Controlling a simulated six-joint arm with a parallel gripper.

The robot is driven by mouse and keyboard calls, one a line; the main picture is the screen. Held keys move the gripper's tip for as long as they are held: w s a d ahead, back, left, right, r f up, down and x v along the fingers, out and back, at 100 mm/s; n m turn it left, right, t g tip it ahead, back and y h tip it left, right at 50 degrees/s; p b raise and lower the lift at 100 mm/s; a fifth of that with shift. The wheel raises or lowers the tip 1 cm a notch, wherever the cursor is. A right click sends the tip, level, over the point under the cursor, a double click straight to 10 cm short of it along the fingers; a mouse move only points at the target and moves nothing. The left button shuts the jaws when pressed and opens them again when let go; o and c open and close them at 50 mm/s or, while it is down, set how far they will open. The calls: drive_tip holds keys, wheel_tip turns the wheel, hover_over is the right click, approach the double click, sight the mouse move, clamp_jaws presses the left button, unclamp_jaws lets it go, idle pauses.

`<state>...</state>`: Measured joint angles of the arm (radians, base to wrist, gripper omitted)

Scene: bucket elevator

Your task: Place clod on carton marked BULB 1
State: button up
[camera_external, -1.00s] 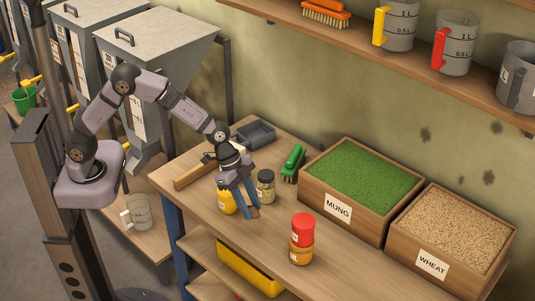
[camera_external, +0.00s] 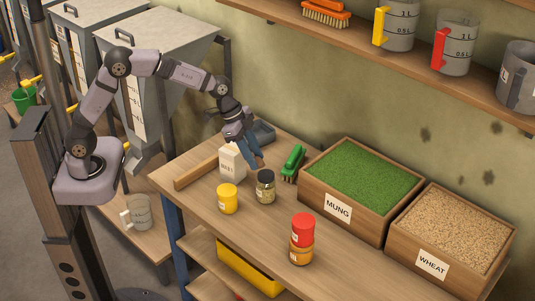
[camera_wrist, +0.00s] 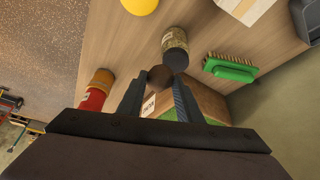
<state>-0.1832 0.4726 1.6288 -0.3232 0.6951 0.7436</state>
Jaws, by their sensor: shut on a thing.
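The clod (camera_wrist: 158,74), a small dark brown lump, shows between the fingertips in the wrist view. My gripper (camera_external: 258,164) is shut on it and holds it raised over the bench. The external view does not show the clod clearly. A white carton (camera_external: 232,165) with small lettering stands upright on the bench, just left of my gripper; its marking is too small to read surely. It also shows at the top of the wrist view (camera_wrist: 246,8), cut off by the edge. Nothing is seen resting on its visible top, though my gripper is close beside it.
A yellow jar (camera_external: 228,200), a dark-lidded seed jar (camera_external: 265,188) and a red-topped stack (camera_external: 301,240) stand in front. A green brush (camera_external: 292,162) and a grey tray (camera_external: 263,131) lie behind. MUNG (camera_external: 330,211) and WHEAT (camera_external: 460,276) crates fill the right.

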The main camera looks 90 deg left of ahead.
drive_tip(key=s+a+r+n+y+p, duration=0.1)
drive_tip(key=s+a+r, duration=0.1)
drive_tip(key=a+r, duration=0.3)
drive_tip(key=s+a+r+n, duration=0.1)
drive_tip(key=a+r, duration=0.1)
drive_tip(key=a, duration=0.5)
drive_tip(key=n, duration=0.2)
hover_over(234, 148)
drive_tip(key=s, duration=0.1)
drive_tip(key=shift+s+d+f+n+y, duration=0.15)
drive_tip(key=shift+s+n+y, duration=0.25)
drive_tip(key=shift+n+y, duration=0.2)
drive_tip(key=shift+p, duration=0.3)
drive_tip(key=shift+f+p, duration=0.8)
drive_tip(key=shift+f, duration=4.2)
